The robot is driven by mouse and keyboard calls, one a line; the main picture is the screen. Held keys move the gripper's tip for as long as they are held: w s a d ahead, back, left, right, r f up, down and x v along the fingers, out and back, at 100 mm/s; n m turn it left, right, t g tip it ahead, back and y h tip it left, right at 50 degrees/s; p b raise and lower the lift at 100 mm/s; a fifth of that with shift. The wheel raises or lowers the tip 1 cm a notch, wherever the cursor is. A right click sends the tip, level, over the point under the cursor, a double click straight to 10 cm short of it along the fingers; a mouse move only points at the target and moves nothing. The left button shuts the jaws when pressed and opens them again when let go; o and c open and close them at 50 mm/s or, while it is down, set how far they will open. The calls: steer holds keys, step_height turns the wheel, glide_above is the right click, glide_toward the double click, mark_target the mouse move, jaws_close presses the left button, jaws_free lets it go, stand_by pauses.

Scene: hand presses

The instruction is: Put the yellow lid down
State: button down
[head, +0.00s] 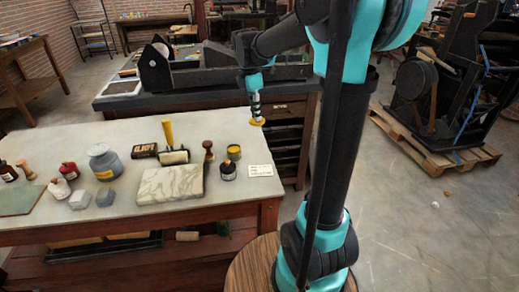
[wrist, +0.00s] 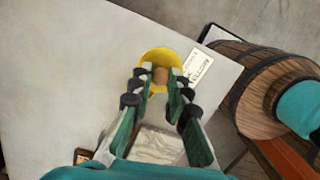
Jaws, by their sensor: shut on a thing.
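The yellow lid (head: 257,122) hangs at the tips of my gripper (head: 256,111), in the air in the head view. It also shows in the wrist view (wrist: 153,55), where the fingertips (wrist: 160,84) close on it and hide part of it. A small brown patch shows between the tips; I cannot tell what it is. The table (head: 60,145) has a pale top, and the lid appears apart from it. A small yellow tin (head: 234,152) stands on the table, left of and below the lid in the head view.
A white printed card (head: 260,170) lies near the table's right edge. A dark jar (head: 228,171), a stamp (head: 209,150), a marbled slab (head: 170,184) and a roller (head: 174,155) stand nearby. A barrel (wrist: 270,80) is right of the table. Bare tabletop lies at the back.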

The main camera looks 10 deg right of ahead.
mark_target(252, 120)
step_height(252, 120, down, 16)
steer(key=shift+r, duration=0.1)
stand_by(0.4)
steer(key=c, duration=1.5)
jaws_free()
steer(key=shift+o, duration=0.2)
steer(key=r, duration=0.4)
steer(key=a+r, duration=0.1)
steer(key=r, duration=0.7)
steer(key=shift+s+a, duration=0.15)
steer(key=shift+a, duration=0.05)
steer(key=shift+s, duration=0.1)
